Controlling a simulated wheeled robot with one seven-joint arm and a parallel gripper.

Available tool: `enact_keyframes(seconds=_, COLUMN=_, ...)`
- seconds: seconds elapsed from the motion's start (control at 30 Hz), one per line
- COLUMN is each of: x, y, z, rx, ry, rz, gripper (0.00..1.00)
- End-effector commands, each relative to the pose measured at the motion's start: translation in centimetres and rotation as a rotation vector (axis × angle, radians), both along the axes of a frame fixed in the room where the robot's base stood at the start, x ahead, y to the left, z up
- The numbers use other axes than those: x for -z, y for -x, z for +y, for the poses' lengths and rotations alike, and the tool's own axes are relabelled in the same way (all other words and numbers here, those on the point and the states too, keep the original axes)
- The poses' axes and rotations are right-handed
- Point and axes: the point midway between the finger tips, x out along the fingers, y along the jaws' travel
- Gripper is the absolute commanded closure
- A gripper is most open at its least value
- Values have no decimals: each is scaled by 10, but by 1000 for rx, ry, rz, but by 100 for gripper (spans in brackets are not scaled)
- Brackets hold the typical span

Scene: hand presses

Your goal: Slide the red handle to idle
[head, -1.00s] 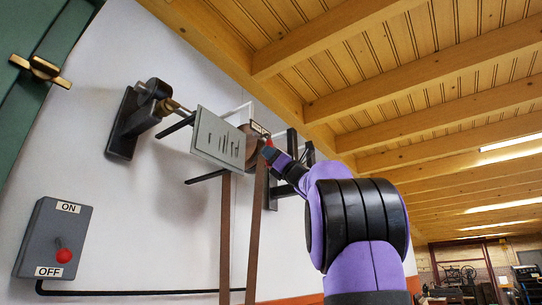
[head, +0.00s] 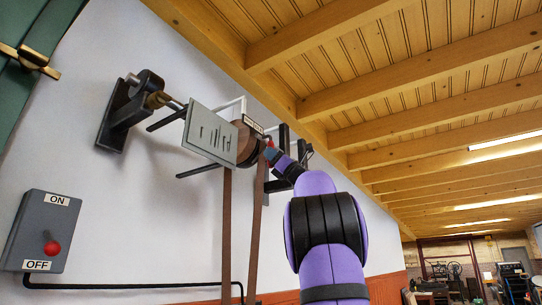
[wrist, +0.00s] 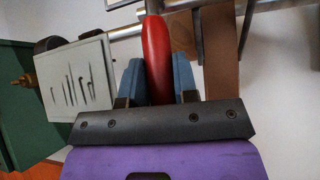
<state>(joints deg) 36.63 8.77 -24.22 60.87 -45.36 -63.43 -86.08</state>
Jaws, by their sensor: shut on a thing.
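The red handle (wrist: 156,60) stands between the two blue fingers of my gripper (wrist: 158,82) in the wrist view, and the gripper is shut on it. In the head view my gripper (head: 278,160) reaches up to the shaft assembly on the wall, and only a small bit of the red handle (head: 268,141) shows beside it. A small white label (head: 253,125) sits just left of the handle; its words are too small to read. A brown belt (head: 227,225) hangs from the pulley beside the handle.
A grey plate with slots (head: 210,138) hangs in front of the shaft, left of my gripper. A grey ON/OFF switch box (head: 42,231) with a red knob is on the wall at lower left. A green cabinet (head: 22,90) stands at far left. Wooden beams run overhead.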

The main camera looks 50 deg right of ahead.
Motion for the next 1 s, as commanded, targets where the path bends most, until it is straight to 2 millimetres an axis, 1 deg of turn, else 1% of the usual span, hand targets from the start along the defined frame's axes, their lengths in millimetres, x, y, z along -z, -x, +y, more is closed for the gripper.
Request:
enact_keyframes(seconds=0.03, x=-1, y=1, z=-2, rx=8, ry=-3, rz=-2, gripper=68)
enact_keyframes(seconds=0.07, x=-1, y=1, z=-2, rx=8, ry=-3, rz=-2, gripper=61)
enact_keyframes(seconds=0.1, x=-1, y=1, z=-2, rx=8, ry=-3, rz=-1, gripper=52)
enact_keyframes(seconds=0.13, x=-1, y=1, z=-2, rx=7, ry=-2, rz=-2, gripper=47)
enact_keyframes(seconds=0.4, x=0, y=1, z=-1, rx=5, ry=-1, rz=-2, gripper=47)
enact_keyframes(seconds=0.57, x=6, y=8, z=-3, rx=6, ry=-3, rz=-1, gripper=47)
enact_keyframes(seconds=0.67, x=16, y=18, z=-5, rx=6, ry=-3, rz=-1, gripper=47)
enact_keyframes(seconds=0.9, x=49, y=49, z=-13, rx=7, ry=-5, rz=-1, gripper=47)
enact_keyframes(seconds=1.0, x=60, y=60, z=-16, rx=8, ry=-3, rz=-2, gripper=47)
